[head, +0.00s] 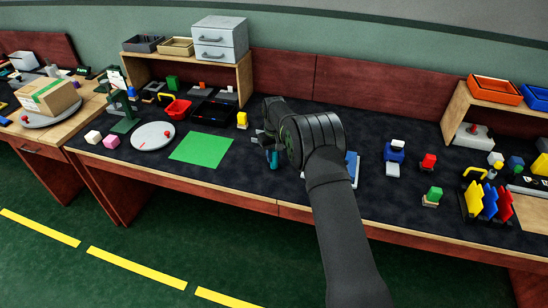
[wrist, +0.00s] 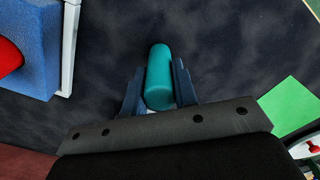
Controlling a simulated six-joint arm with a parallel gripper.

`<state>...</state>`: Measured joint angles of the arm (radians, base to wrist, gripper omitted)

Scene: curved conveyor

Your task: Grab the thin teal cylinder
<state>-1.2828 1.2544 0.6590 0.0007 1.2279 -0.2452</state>
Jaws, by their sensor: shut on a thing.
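The thin teal cylinder (wrist: 159,75) is between the two dark blue fingers of my gripper (wrist: 157,88) in the wrist view. The fingers are shut on its sides. In the head view the teal cylinder (head: 273,160) shows just below my gripper (head: 268,143), partly hidden by it. I cannot tell whether its bottom end touches the dark table mat.
A green square (head: 201,149) lies on the table to the left, beside a round white plate (head: 153,136). In the wrist view a blue block with a red part (wrist: 30,60) is at upper left. Several coloured blocks stand right of my arm.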

